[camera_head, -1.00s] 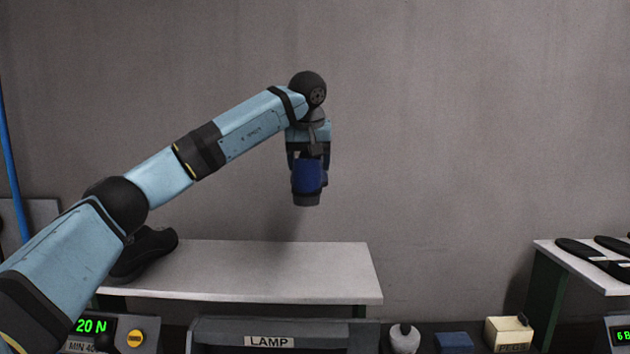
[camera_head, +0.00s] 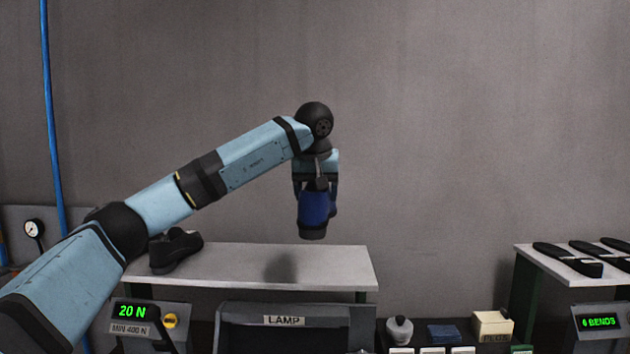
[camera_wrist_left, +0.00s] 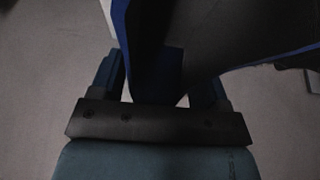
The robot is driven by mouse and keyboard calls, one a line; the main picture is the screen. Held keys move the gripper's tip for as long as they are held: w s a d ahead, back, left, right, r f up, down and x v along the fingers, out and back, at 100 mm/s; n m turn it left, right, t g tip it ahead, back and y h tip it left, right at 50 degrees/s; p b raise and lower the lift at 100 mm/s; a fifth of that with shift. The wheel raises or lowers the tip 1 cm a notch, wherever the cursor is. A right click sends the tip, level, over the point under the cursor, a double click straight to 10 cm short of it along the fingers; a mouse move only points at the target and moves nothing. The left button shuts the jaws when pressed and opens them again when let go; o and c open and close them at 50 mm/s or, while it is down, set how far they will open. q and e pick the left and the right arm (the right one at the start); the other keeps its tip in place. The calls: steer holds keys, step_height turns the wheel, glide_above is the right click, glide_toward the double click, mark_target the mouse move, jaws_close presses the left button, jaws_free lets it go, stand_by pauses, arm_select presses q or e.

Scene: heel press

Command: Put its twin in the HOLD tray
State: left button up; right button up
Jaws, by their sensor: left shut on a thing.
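My left gripper (camera_head: 316,190) is shut on a blue shoe (camera_head: 313,210) and holds it in the air above the white shelf, in front of the grey wall. The shoe is seen end-on, with a dark lower edge. In the left wrist view the shoe (camera_wrist_left: 225,35) looks dark with a blue rim and fills the space between and beyond the fingers of the gripper (camera_wrist_left: 160,80). A black shoe (camera_head: 176,250) stands at the left of the white shelf. No tray marked HOLD can be made out. My right gripper is not in view.
The white shelf (camera_head: 270,272) is bare right of the black shoe. Below it are a 20 N display (camera_head: 132,311) and a LAMP-labelled unit (camera_head: 284,320). A white bottle (camera_head: 399,330), blue block (camera_head: 445,334) and cream box (camera_head: 492,325) stand at right. Black soles (camera_head: 567,258) lie on the right bench.

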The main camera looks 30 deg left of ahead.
mark_target(319, 232)
arm_select(q)
steer(key=s+d+f+m, duration=0.2)
steer(key=s+d+f, duration=0.4)
steer(key=f, duration=0.5)
steer(key=s+d+f+m+h, duration=0.1)
steer(key=s+d+f+m, duration=0.1)
steer(key=s+d+f, duration=0.4)
steer(key=s+d+f+m+h, duration=0.1)
steer(key=s+d+f, duration=0.5)
steer(key=f, duration=1)
steer(key=shift+s+d+m+t, duration=0.25)
steer(key=shift+s+m, duration=0.25)
steer(key=shift+s, duration=0.25)
steer(key=shift+f, duration=0.1)
steer(key=shift+a, duration=0.2)
